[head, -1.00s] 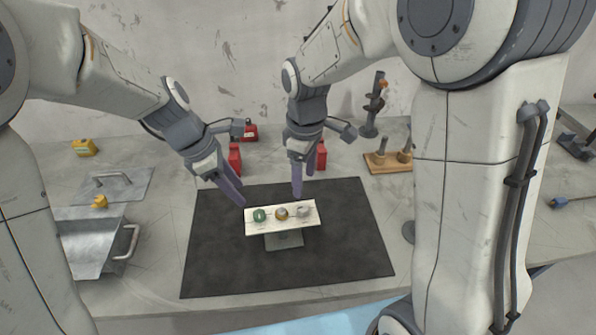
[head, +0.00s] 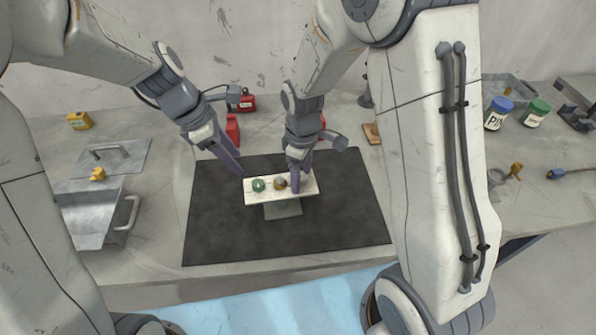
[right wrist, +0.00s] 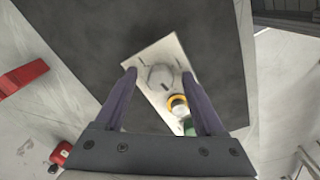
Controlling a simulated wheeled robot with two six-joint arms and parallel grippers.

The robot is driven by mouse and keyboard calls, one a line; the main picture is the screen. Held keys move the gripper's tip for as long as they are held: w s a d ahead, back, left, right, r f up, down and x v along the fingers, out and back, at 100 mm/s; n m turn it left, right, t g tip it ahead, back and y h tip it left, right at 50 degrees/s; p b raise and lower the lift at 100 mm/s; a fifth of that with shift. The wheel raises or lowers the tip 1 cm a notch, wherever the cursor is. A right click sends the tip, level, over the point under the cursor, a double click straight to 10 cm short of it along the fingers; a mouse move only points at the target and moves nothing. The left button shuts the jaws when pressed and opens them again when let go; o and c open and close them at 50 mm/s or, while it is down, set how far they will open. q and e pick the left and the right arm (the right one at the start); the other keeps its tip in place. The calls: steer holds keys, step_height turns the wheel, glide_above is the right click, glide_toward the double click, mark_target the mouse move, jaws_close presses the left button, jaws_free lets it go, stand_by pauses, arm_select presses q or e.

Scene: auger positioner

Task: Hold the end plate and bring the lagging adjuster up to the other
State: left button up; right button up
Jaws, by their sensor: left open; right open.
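The positioner is a pale top plate (head: 251,198) on a grey pedestal (head: 283,209) standing on the dark mat. On it, in the head view, sit a green knob (head: 258,185) at left and a brass-and-grey knob (head: 280,184) at the middle. The grey-white knob at its right end is hidden behind my right gripper (head: 301,184). In the right wrist view that pale knob (right wrist: 160,76) lies between the open fingers of my right gripper (right wrist: 162,88), with the yellow-ringed knob (right wrist: 178,105) beyond it. My left gripper (head: 234,168) is open beside the plate's left end, apparently empty.
The dark mat (head: 340,220) around the positioner is clear. A metal box with a handle (head: 100,222) sits at left. Jars with blue (head: 497,115) and green (head: 536,114) lids stand at right.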

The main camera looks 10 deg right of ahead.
mark_target(257, 183)
jaws_close()
stand_by(1.2)
arm_select(q)
steer(key=shift+o, duration=1.3)
arm_select(e)
steer(key=shift+r, duration=0.1)
arm_select(q)
steer(key=d+f, duration=0.1)
steer(key=f, duration=0.2)
steer(key=d+f+n, duration=0.1)
steer(key=f, duration=0.2)
steer(key=d+f+n+t, duration=0.1)
steer(key=f, duration=0.2)
steer(key=shift+d, duration=0.25)
